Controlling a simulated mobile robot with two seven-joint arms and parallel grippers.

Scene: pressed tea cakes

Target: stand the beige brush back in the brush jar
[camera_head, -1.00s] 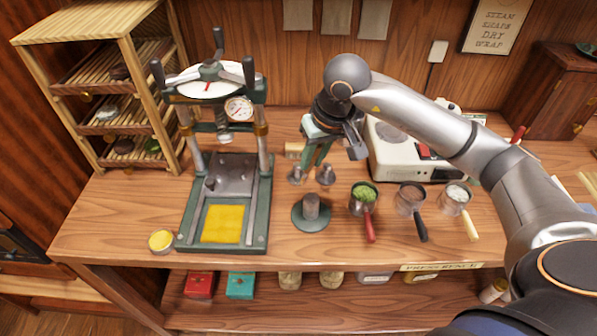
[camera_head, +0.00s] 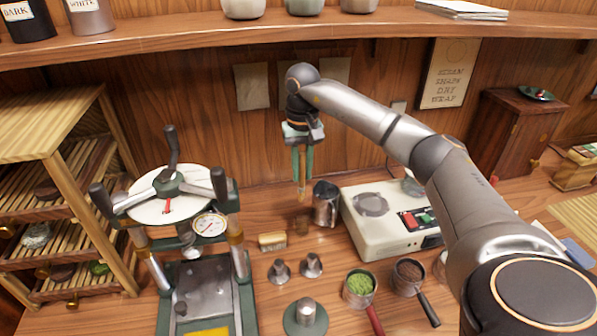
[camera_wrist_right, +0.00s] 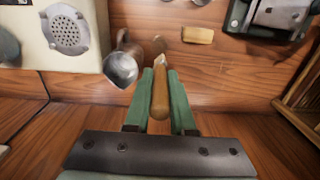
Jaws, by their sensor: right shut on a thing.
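My right gripper (camera_head: 301,168) is shut on the brush (camera_head: 301,191), which hangs below the fingers, roughly upright, above the back of the counter. In the right wrist view the brush's tan wooden handle (camera_wrist_right: 160,95) lies between the green fingers (camera_wrist_right: 163,100). My left gripper is out of view.
A beige block (camera_head: 272,241) lies to the left. Small metal pieces (camera_head: 311,265) stand in front. The press (camera_head: 170,200) is further left; a shelf (camera_head: 300,30) runs above.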

